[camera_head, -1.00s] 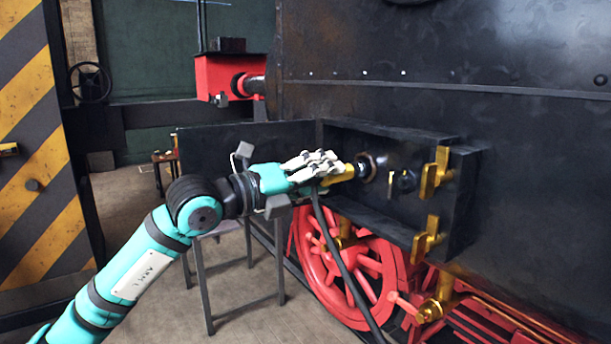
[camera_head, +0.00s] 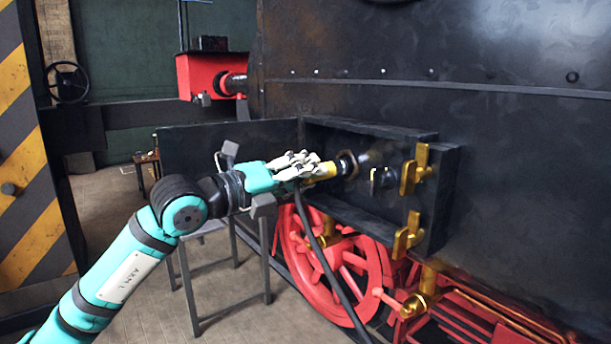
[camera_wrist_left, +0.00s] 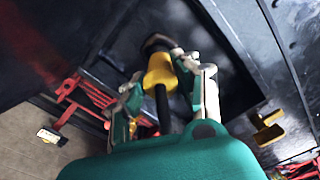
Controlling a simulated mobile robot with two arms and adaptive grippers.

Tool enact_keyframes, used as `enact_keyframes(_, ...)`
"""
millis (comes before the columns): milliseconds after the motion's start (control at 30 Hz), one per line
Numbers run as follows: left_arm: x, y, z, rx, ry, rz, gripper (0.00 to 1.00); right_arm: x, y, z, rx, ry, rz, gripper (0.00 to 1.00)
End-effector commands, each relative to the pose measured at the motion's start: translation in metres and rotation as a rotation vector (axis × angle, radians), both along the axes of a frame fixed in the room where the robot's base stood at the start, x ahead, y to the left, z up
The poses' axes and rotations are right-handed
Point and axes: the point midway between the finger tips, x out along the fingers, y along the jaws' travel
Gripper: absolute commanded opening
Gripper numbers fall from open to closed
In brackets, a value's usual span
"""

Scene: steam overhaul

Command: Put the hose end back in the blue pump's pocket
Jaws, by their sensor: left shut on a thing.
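My left gripper (camera_head: 303,168) is shut on the yellow hose end (camera_head: 325,171), in front of the open black box on the engine's side. The hose end also shows in the left wrist view (camera_wrist_left: 160,70), between the fingers. It points at a round brownish fitting (camera_head: 347,164) inside the box and is right up against it; I cannot tell whether they are joined. The black hose (camera_head: 322,250) hangs from the gripper past the red wheel. I see no blue pump or pocket in these views. My right gripper is not in view.
Brass clamps (camera_head: 413,172) stand on the box's right edge, with an open black door (camera_head: 225,148) at its left. A grey metal stand (camera_head: 190,290) is below my arm. A red wheel (camera_head: 350,285) is under the box.

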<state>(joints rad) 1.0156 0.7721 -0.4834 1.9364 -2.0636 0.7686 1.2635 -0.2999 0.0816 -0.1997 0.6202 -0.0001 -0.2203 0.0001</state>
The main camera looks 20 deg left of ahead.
Motion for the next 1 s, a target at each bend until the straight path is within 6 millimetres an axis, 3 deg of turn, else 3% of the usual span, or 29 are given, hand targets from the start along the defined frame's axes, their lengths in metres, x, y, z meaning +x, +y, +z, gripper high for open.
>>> enact_keyframes(267,-0.003,0.003,0.0,-0.001,-0.003,0.001,0.0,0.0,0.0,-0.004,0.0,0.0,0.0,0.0)
enact_keyframes(1000,-0.039,0.03,0.0,-0.001,-0.001,0.0,0.0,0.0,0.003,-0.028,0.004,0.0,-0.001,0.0)
